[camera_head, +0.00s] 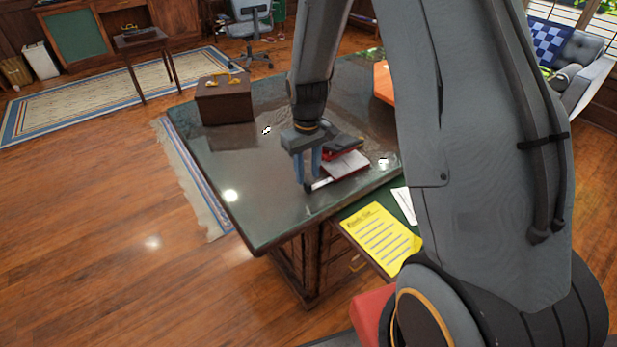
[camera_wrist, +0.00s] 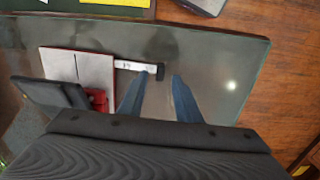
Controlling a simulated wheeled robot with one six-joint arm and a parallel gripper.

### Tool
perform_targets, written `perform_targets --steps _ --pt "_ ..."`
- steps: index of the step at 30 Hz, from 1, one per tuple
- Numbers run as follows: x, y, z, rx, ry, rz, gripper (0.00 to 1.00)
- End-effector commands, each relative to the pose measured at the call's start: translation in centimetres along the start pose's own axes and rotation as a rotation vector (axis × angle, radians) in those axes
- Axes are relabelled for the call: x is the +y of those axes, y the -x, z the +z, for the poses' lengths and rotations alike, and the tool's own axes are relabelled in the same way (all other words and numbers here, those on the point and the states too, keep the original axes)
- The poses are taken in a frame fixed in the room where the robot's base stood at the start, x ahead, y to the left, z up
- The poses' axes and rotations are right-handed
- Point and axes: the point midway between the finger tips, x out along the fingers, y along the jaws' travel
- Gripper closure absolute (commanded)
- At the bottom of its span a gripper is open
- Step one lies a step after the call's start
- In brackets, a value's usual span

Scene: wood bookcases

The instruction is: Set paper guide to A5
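A hole punch (camera_head: 345,164) with a pale base, red parts and a black lever (camera_wrist: 50,92) lies on the dark desk top (camera_head: 240,185). In the wrist view its pale base (camera_wrist: 85,68) is at the left. The paper guide (camera_wrist: 132,66), a silver bar with dark marks and a black end (camera_wrist: 160,71), sticks out of the base to the right. The guide also shows in the head view (camera_head: 322,184). My gripper (camera_wrist: 162,80) is open, with its blue-grey fingers on either side of the guide's black end. I cannot tell whether they touch it. The set size is unreadable.
A brown box (camera_head: 224,100) stands at the desk's far left corner. A yellow sheet (camera_head: 380,238) lies on a lower surface in front. An orange item (camera_head: 384,84) is partly hidden behind my arm. The desk left of the punch is clear.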

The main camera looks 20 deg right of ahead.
Motion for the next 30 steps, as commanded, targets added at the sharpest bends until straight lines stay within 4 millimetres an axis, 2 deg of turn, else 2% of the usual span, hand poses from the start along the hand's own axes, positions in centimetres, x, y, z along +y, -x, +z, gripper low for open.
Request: perform_targets --steps 3,9,19,25,30 --pt "0.0 -1.4 0.1 -0.001 0.0 0.0 0.69" --pt "-0.1 -2.8 0.0 0.0 0.0 0.0 0.69" --pt "-0.1 -3.1 0.0 0.001 0.001 0.0 0.69" --pt "-0.1 -3.1 0.0 0.001 0.0 0.0 1.0" --pt "0.0 -3.1 0.0 0.001 0.0 0.0 1.0"
